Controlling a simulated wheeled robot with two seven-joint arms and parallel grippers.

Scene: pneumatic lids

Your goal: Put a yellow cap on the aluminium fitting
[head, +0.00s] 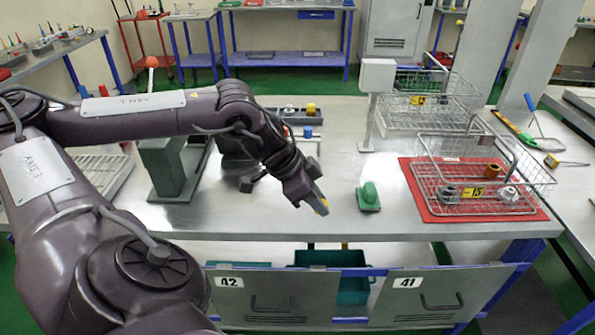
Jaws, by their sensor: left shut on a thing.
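My left gripper (319,201) hangs over the front middle of the steel table, pointing down and right. It is shut on a small yellow thing, which looks like a yellow cap (323,208); the fingers hide most of it. Another yellow cap (310,107) stands in a grey tray at the back. In the wire basket (465,214) marked 15 are a bright silvery fitting (508,194), likely the aluminium one, a darker grey fitting (447,193) and a brown one (492,171). The gripper is well left of this basket. My right gripper is not in view.
The basket stands on a red mat (421,205). A green object (368,197) sits between gripper and mat. Behind are a second wire basket (440,118) and a grey post (370,118). A dark green block (163,168) stands left. The table's front middle is mostly clear.

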